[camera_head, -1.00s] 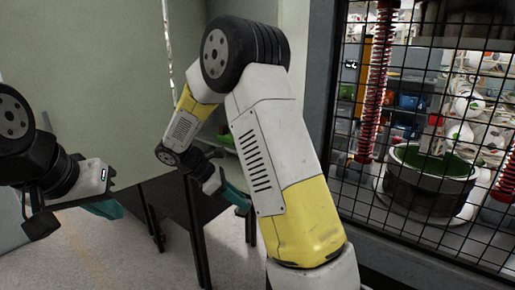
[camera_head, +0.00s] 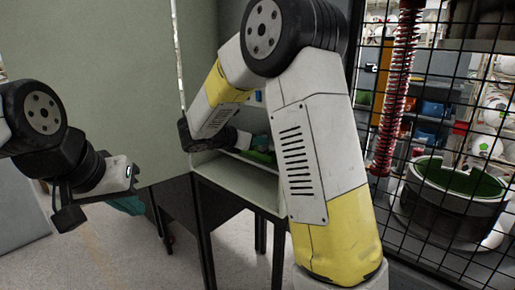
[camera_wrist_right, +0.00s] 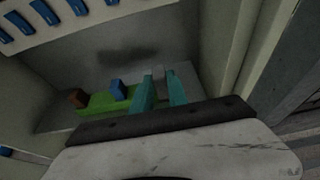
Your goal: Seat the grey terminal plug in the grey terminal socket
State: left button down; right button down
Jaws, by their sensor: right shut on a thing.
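My right gripper (camera_wrist_right: 161,88) shows teal fingers in the right wrist view, reaching into a recessed bay. It is shut on a small grey piece (camera_wrist_right: 158,76), apparently the grey terminal plug, largely hidden by the fingers. A grey patch around the fingertips blends with the back of the bay, so I cannot make out the grey terminal socket.
A green base (camera_wrist_right: 98,103) with a blue block (camera_wrist_right: 118,90) and a brown block (camera_wrist_right: 76,97) lies left of my right fingers. Blue pieces (camera_wrist_right: 44,12) line a strip above. A wire-mesh guard (camera_head: 440,130) and a dark round tub (camera_head: 452,200) stand at right.

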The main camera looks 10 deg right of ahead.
jog(key=w+d, duration=0.2)
jog(key=d, duration=0.1)
jog(key=shift+w+f, duration=0.15)
jog(key=shift+w+d+f, duration=0.1)
jog(key=shift+d+f, duration=0.05)
jog(key=shift+f, duration=0.75)
jog(key=shift+w+d+f, duration=0.1)
jog(key=shift+d+f, duration=0.05)
jog(key=shift+f, duration=0.75)
jog(key=c, duration=1.3)
grip_release()
jog(key=shift+f, duration=0.1)
